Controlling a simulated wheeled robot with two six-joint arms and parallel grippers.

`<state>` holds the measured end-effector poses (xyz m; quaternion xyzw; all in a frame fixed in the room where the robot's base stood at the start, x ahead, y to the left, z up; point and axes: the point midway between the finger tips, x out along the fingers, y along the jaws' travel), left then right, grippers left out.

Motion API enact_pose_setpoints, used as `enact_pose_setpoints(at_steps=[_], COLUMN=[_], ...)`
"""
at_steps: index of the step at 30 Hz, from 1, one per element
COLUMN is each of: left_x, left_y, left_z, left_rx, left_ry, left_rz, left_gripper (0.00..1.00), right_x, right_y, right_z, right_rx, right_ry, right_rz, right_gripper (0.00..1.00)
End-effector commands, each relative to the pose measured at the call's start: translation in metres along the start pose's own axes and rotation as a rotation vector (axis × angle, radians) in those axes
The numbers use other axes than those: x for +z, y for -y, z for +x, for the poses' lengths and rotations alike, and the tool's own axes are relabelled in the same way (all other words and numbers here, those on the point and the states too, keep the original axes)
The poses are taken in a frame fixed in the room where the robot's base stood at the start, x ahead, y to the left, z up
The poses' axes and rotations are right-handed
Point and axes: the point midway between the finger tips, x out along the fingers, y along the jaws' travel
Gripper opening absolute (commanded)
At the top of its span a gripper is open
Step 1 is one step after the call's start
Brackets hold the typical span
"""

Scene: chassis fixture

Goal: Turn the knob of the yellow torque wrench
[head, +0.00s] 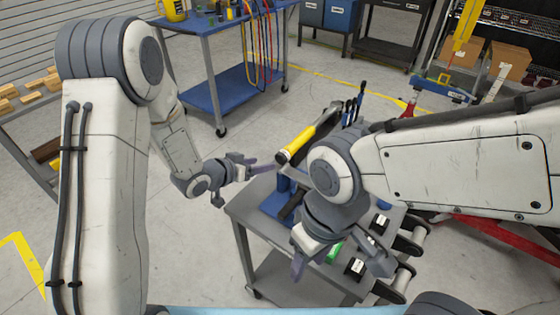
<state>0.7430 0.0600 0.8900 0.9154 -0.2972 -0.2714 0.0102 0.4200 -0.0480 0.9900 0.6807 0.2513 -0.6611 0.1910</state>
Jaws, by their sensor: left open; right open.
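The yellow torque wrench (296,143) is above the small grey cart, with its yellow handle end toward the left and its dark shaft rising to the upper right. My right arm hides part of the area behind it. My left gripper (241,180) is open and empty, just left of and slightly below the handle end, apart from it in the picture. My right gripper (337,262) is open over the front of the cart, below the wrench in the picture, and does not touch it.
The grey cart (238,213) carries a blue holder (275,207), black-handled tools (355,105), a green item (335,250) and small black boxes (355,267). A blue workbench (205,27) stands behind. A shelf with wooden blocks (32,97) is at left. Floor between is clear.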

Motion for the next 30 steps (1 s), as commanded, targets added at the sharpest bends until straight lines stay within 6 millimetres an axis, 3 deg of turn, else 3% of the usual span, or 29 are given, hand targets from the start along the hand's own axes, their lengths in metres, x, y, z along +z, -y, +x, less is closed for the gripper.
enact_pose_setpoints(at_steps=[3,11,24,30], left_x=[0.008,0.007,-0.003,-0.004], left_y=[0.007,0.006,-0.001,-0.002], left_z=[0.004,0.015,0.090,0.105], left_rx=[0.051,0.092,0.090,0.089], left_ry=[-0.069,-0.119,-0.118,-0.118], left_rz=[-0.047,-0.071,-0.070,-0.071], left_gripper=[0.67,0.67,0.67,0.67], right_x=[0.000,0.000,0.000,0.000], right_y=[0.000,0.000,0.000,0.000], right_z=[0.005,0.004,-0.002,-0.003], right_rx=[0.000,0.000,0.000,0.000], right_ry=[0.000,0.000,0.000,0.000], right_rz=[0.000,0.000,0.000,0.000], right_gripper=[0.50,0.50,0.50,0.50])
